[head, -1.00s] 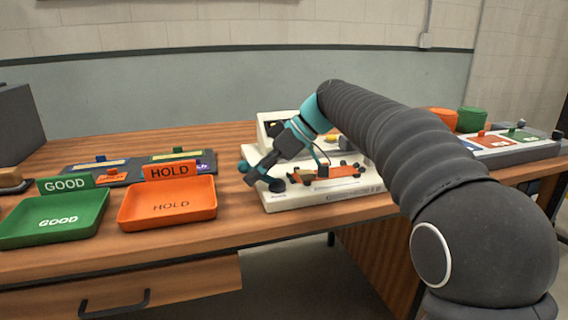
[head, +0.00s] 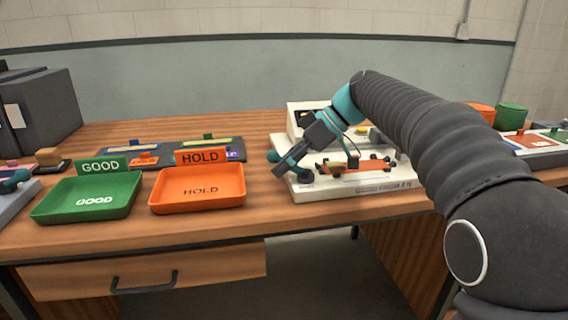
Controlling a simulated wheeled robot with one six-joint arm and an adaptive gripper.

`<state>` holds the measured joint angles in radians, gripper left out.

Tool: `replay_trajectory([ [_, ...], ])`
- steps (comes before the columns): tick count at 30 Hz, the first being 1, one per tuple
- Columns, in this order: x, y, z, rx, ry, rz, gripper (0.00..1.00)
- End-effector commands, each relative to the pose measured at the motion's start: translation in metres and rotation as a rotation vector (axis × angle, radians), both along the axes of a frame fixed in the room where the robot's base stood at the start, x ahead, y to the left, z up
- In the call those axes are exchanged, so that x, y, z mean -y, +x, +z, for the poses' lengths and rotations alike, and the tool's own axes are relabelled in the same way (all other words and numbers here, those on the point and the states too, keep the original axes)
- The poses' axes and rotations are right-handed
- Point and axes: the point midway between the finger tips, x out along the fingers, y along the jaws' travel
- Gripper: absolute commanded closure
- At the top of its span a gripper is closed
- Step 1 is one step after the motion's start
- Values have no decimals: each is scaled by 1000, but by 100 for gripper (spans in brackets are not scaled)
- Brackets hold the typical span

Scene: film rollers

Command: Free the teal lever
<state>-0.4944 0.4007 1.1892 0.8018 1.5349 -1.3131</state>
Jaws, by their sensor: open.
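The white device (head: 360,188) sits on the bench, with an orange-and-black roller mechanism (head: 356,165) on its top. A teal rounded knob (head: 272,156), which looks like the end of the teal lever, shows at the device's left edge; the rest of it is hidden behind my gripper. My gripper (head: 291,172) points down and left over the device's left end, close to the knob. It is open, with no object visible between its fingers. I cannot tell whether a finger touches the knob.
A green GOOD tray (head: 88,213) and an orange HOLD tray (head: 197,204) stand left of the device. Dark boxes (head: 45,112) are at the far left. Orange and green containers (head: 511,117) stand at the right. Bare bench lies between the HOLD tray and the device.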

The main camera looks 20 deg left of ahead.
Motion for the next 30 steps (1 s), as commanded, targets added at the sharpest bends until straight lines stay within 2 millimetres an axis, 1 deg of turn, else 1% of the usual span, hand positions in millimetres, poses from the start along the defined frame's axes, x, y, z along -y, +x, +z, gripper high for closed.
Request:
replay_trajectory([
  [4,3,2,3,1,0,-1,57],
  [8,13,7,14,2,1,-1,57],
  [15,44,23,48,3,1,-1,57],
  [21,65,33,70,1,0,-1,57],
  [25,72,36,79,1,1,1,57],
  [30,76,38,83,-1,0,1,57],
])
